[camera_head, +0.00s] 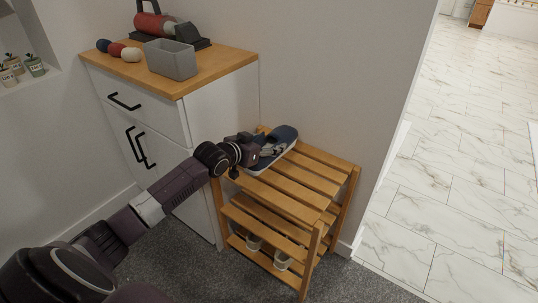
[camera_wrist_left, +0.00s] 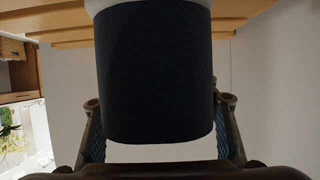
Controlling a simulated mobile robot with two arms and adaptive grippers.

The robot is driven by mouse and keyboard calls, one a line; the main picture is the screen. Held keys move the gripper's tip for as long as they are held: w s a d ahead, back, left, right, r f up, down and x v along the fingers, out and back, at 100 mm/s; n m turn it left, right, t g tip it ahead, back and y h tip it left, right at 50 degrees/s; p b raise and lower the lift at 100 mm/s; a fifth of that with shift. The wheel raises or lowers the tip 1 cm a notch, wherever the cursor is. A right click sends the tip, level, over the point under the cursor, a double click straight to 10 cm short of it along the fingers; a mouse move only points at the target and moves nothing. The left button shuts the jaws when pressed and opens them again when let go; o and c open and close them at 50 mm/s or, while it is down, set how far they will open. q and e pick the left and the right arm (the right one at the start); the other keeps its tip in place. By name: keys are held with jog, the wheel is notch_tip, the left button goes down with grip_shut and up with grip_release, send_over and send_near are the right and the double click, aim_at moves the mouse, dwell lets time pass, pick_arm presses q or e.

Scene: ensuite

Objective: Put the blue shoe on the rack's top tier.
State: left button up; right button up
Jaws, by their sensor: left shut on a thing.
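The blue shoe (camera_head: 279,143), dark blue with a pale sole, is at the left end of the wooden rack's top tier (camera_head: 312,178). It looks to be on or just above the slats; I cannot tell if it touches them. My left gripper (camera_head: 262,149) is shut on the shoe from its left side. In the left wrist view the dark blue shoe (camera_wrist_left: 158,75) fills the middle between the two fingers (camera_wrist_left: 160,120), with rack slats (camera_wrist_left: 60,25) along the top edge. My right gripper is in neither view.
A white cabinet (camera_head: 222,108) with a wooden top stands left of the rack. It carries a grey bin (camera_head: 171,60) and several small balls or weights. Light shoes (camera_head: 283,260) sit on the rack's bottom tier. The right part of the top tier is bare.

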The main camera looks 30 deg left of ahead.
pick_arm(q)
jog(key=shift+f, duration=0.2)
jog(key=shift+f+b, duration=0.5)
jog(key=shift+f, duration=1.15)
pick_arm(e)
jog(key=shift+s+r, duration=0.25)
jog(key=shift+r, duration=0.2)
pick_arm(q)
jog(key=shift+f, duration=0.1)
jog(key=o, duration=1.4)
